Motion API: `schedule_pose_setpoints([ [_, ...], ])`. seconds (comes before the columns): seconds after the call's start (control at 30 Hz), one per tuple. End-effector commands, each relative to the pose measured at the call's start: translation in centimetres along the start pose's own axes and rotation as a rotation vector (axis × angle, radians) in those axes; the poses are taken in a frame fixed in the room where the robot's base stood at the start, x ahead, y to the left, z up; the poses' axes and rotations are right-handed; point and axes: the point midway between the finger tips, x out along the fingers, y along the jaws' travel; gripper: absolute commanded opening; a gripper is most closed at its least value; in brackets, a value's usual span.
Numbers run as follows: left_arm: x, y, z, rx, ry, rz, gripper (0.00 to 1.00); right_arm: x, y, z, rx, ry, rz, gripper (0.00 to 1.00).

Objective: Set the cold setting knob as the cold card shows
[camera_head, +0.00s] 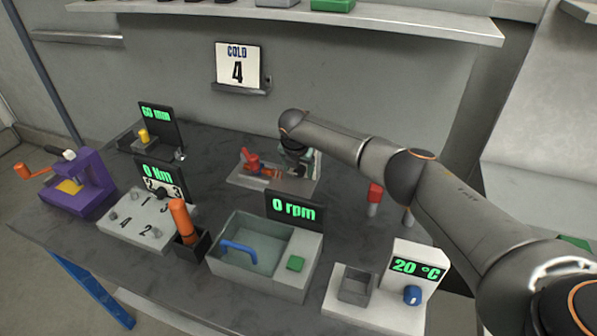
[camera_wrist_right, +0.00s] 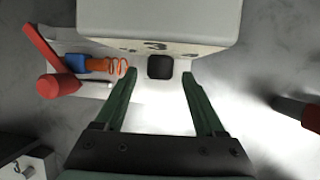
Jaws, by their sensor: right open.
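The cold card (camera_head: 238,65) on the back wall reads "COLD 4". In the right wrist view, a pale block (camera_wrist_right: 160,18) stands ahead of my right gripper, with a 3 on its near edge. A dark square knob-like piece (camera_wrist_right: 160,67) sits at that edge, ahead of and roughly between the fingertips. Whether it is the cold setting knob, and where it points, I cannot tell. My right gripper (camera_wrist_right: 160,78) is open and empty. In the head view, my right gripper (camera_head: 296,160) is small and partly hidden by its arm. My left gripper is out of view.
A tray with a red handle (camera_head: 250,161) and orange spring (camera_wrist_right: 116,67) lies beside my right gripper. A numbered panel (camera_head: 128,228) stands left. A grey basin (camera_head: 235,285) with an "0 rpm" display (camera_head: 293,210) and a "20 °C" unit (camera_head: 416,265) stand in front.

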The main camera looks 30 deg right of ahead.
Motion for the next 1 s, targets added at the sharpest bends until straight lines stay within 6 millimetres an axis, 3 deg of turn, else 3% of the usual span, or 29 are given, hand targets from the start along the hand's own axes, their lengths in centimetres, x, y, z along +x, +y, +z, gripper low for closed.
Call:
schedule_pose_setpoints([
  [0.5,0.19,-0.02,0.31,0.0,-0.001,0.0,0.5,1.09,0.03,0.04,0.0,-0.001,0.002,0.71],
  [1.0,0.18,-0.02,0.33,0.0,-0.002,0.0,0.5,1.09,-0.01,0.05,0.001,-0.001,0.001,0.15],
])
